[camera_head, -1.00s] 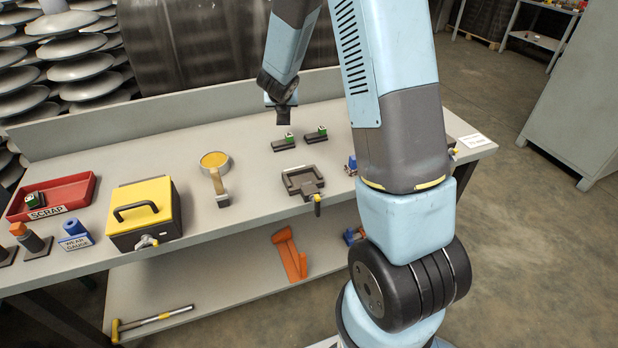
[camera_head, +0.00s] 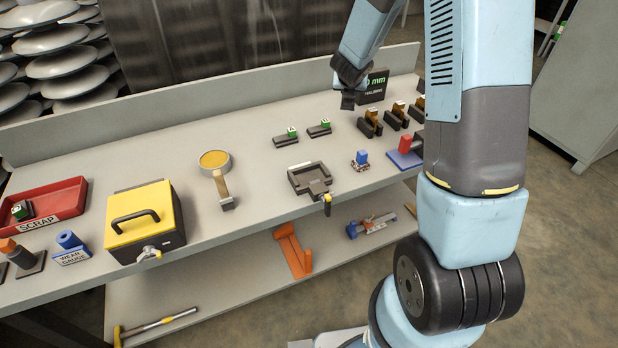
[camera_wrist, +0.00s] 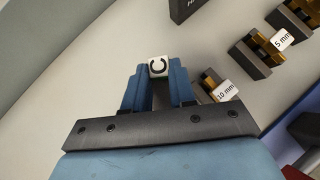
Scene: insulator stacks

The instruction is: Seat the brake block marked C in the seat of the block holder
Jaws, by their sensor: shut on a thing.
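My gripper (camera_head: 348,101) is in the air over the back right of the bench in the head view. In the wrist view its blue fingers (camera_wrist: 158,84) are shut on a block whose pale end face carries a letter C (camera_wrist: 158,66). The rest of this brake block is hidden between the fingers, and I cannot make it out in the head view. The block holder, probably the dark square frame with a yellow-tipped lever (camera_head: 304,184), sits near the bench's front edge. My gripper is behind it and to its right, well apart from it.
Two dark blocks with green lettered ends (camera_head: 286,139) (camera_head: 319,129) lie behind the holder. A dark mm sign (camera_head: 374,86) and brass-topped gauge blocks (camera_head: 370,122) stand near my gripper. A small blue-topped part (camera_head: 361,158) is right of the holder. A red scrap tray (camera_head: 68,196) is far left.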

